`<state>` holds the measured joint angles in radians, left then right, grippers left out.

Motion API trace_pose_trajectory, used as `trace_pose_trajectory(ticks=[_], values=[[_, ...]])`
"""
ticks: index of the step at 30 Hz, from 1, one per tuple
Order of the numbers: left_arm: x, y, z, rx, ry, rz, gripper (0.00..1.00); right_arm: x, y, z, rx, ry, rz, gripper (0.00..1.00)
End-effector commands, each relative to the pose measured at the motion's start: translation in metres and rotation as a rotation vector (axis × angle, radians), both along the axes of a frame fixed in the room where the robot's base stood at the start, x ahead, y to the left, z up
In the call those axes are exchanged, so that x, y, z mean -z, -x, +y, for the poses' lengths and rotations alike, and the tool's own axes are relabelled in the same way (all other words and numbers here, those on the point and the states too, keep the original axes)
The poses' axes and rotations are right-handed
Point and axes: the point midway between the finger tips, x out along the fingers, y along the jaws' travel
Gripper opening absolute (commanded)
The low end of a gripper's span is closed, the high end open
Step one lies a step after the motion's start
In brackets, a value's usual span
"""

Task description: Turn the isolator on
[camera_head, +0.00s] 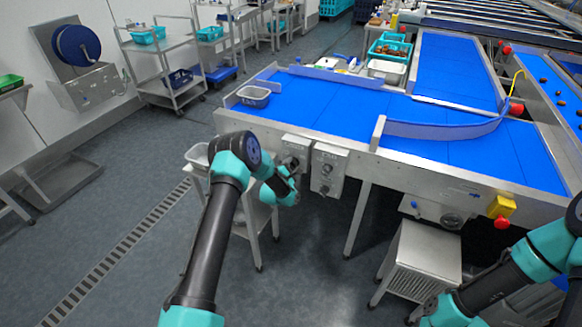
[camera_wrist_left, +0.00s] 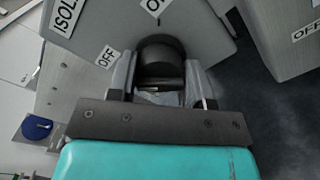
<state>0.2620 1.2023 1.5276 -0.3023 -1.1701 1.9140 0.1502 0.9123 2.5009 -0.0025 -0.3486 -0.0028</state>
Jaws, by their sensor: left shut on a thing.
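The isolator (camera_head: 295,146) is a grey box on the conveyor's front side, partly hidden behind my left wrist in the head view. In the left wrist view its panel (camera_wrist_left: 200,35) carries a label starting "ISOL", an "OFF" mark on the left and a partly cut-off mark at the top. My left gripper (camera_wrist_left: 160,88) is shut on the dark rotary knob (camera_wrist_left: 162,52), a finger on either side. The knob's exact pointing is hard to tell. My left gripper (camera_head: 287,172) also shows at the box in the head view. My right arm is at lower right; its fingers do not show.
A second grey control box (camera_head: 328,168) with knobs stands just right of the isolator. The blue conveyor (camera_head: 340,105) is above. A small steel table (camera_head: 256,215) is below, and a steel stool (camera_head: 425,250) stands to the right. The floor at left is open.

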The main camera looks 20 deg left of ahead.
Motion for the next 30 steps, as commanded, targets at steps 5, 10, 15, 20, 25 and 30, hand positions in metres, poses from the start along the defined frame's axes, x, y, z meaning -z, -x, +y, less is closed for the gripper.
trace_pose_trajectory(ticks=[5,10,15,20,25,30], values=[[0.0001,0.0001,-0.0001,0.000,-0.049,-0.001,0.22,0.0000,0.0000,0.0000,0.000,0.000,0.000,0.00],[0.0001,0.0001,-0.0001,0.000,-0.140,-0.002,0.22,0.0000,0.0000,0.0000,0.000,0.000,0.000,0.00],[0.0001,0.0001,-0.0001,0.000,-0.270,-0.004,0.22,0.0000,0.0000,0.0000,0.000,0.000,0.000,0.00],[0.0001,0.0002,-0.0001,0.000,-0.415,-0.007,0.22,0.0000,0.0000,0.0000,0.000,0.000,0.000,0.00],[-0.0001,0.0002,-0.0001,0.000,-0.577,-0.010,0.22,0.0000,0.0000,0.0000,0.000,0.000,0.000,0.00],[-0.0001,0.0002,-0.0001,0.000,-0.739,-0.012,0.22,0.0000,0.0000,0.0000,0.000,0.000,0.000,0.00]])
